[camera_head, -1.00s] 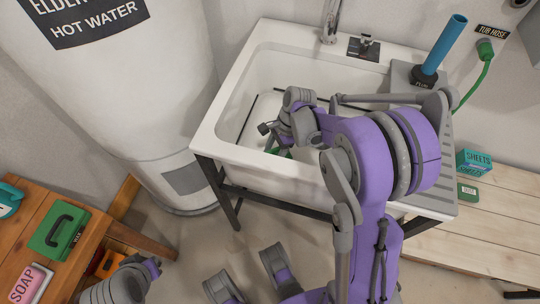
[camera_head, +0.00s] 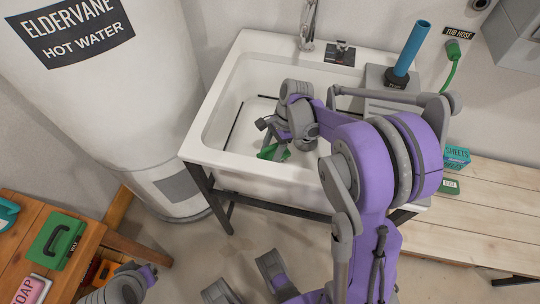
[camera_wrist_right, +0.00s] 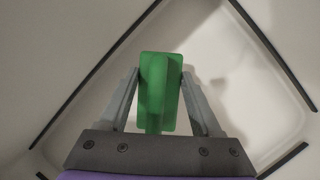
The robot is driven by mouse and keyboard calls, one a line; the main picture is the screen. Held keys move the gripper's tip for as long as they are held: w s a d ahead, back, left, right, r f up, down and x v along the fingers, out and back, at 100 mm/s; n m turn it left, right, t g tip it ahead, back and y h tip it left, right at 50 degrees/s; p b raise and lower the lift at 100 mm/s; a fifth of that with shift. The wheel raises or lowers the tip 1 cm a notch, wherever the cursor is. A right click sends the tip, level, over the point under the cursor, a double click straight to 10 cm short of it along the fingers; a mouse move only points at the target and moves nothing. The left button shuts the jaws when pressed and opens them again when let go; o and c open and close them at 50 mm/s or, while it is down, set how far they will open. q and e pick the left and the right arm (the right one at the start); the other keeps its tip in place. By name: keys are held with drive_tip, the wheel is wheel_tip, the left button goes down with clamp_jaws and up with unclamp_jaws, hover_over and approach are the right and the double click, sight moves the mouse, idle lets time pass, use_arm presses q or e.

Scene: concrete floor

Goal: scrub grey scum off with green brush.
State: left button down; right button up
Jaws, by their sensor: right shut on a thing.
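The green brush (camera_head: 273,152) is down inside the white tub sink (camera_head: 216,158), partly hidden by my right gripper. My right gripper (camera_head: 268,138) is shut on it. In the right wrist view the brush (camera_wrist_right: 158,95) sits between the two grey fingers of the gripper (camera_wrist_right: 160,76), over the pale tub floor. Dark lines edge that floor. A faint grey area beside the brush could be scum or shadow; I cannot tell which. My left arm's end (camera_head: 147,273) shows at the bottom left, apart from the tub; its finger state is unclear.
A tap (camera_head: 307,25) and a blue upright tube (camera_head: 411,48) stand at the tub's back. A hot water tank (camera_head: 140,110) is to the left. A wooden table (camera_head: 85,248) with a green case (camera_head: 58,240) is at lower left. A wooden bench (camera_head: 490,215) is to the right.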

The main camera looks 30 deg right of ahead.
drive_tip(key=shift+r+p, duration=0.65)
drive_tip(key=shift+r, duration=0.6)
